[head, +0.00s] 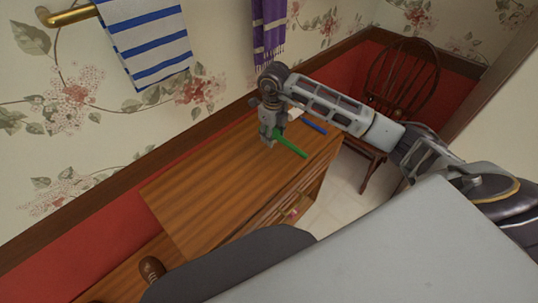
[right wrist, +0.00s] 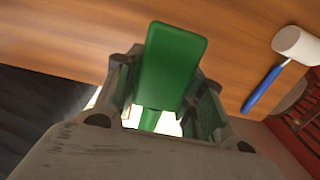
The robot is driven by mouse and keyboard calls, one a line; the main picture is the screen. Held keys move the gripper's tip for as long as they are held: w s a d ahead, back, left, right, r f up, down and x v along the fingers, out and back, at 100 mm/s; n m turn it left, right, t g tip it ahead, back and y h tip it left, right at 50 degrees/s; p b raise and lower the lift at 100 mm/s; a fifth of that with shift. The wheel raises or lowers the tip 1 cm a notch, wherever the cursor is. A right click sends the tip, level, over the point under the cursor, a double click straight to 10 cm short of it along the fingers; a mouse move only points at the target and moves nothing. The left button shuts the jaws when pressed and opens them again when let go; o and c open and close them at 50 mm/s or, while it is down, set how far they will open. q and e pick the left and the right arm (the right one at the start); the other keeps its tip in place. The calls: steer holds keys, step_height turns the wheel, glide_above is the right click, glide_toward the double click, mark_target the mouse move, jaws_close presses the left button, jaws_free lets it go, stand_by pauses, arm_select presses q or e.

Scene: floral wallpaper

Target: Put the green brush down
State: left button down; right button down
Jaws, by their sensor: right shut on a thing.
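The green brush (head: 292,147) is held in my right gripper (head: 269,138), over the right part of the wooden cabinet top (head: 205,185). In the right wrist view the green brush (right wrist: 172,62) sits between the two fingers, with its wide flat green part toward the wood. The fingers are shut on it. In the head view its thin green part sticks out to the lower right. I cannot tell whether the brush touches the top. My left gripper is not in view.
A blue-handled tool (head: 313,127) with a white head (right wrist: 297,44) lies on the cabinet top beside the brush. The left part of the top is clear. A wooden chair (head: 402,75) stands beyond the right end. Striped and purple towels (head: 269,35) hang on the wall.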

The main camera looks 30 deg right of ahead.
glide_above(272, 157)
steer(key=shift+f, duration=3.15)
steer(key=shift+f, duration=0.1)
steer(key=shift+f+p, duration=0.4)
steer(key=shift+f, duration=1.35)
steer(key=shift+f, duration=0.15)
steer(key=c, duration=0.9)
jaws_free()
steer(key=r, duration=1.2)
steer(key=shift+s+r+b, duration=0.15)
steer(key=shift+s+b, duration=0.1)
steer(key=shift+b, duration=0.05)
steer(key=shift+s+a, duration=0.1)
steer(key=shift+s, duration=0.05)
